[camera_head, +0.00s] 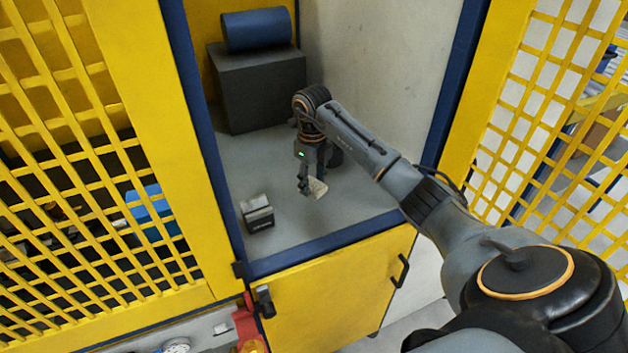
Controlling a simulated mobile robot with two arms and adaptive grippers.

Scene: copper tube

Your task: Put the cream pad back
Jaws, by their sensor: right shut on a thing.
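The cream pad (317,188) is a small pale piece at the fingertips of my right gripper (306,184). My right gripper is shut on it and holds it over the grey shelf (345,214) inside the blue-framed opening. A small dark box (258,216) with a pale top stands on the shelf to the left of the gripper, apart from it. I cannot tell whether the pad touches the shelf. My left gripper is not in view.
A dark block (260,92) with a blue cylinder (257,30) on top stands at the back of the shelf. Yellow mesh panels (85,190) flank the opening. A yellow door (335,290) with a black handle is below. The shelf's front right is clear.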

